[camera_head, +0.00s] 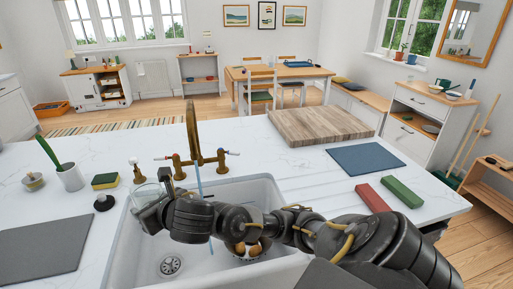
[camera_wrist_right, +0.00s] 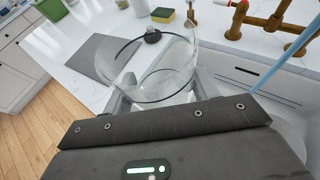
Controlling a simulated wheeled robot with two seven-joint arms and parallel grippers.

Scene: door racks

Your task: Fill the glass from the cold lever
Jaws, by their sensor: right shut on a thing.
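My right gripper (camera_head: 153,213) is shut on the clear drinking glass (camera_head: 146,193), over the left part of the sink. The glass also shows in the right wrist view (camera_wrist_right: 160,62), tilted between the fingers; I see no clear water level in it. The brass tap (camera_head: 191,135) stands behind the sink. A blue water stream (camera_head: 211,248) falls from its spout into the sink, to the right of the glass and apart from it. The right lever (camera_head: 232,153) has a pale bluish tip. The left lever (camera_head: 162,158) shows a red tip in the wrist view (camera_wrist_right: 237,4). My left gripper is out of view.
The white sink (camera_head: 122,250) has a drain (camera_head: 170,266) and round brown things (camera_head: 247,248) partly behind my arm. A yellow-green sponge (camera_head: 104,181) and a black stopper (camera_head: 103,203) lie left of it. A wooden board (camera_head: 318,125) and blue mat (camera_head: 365,158) lie right.

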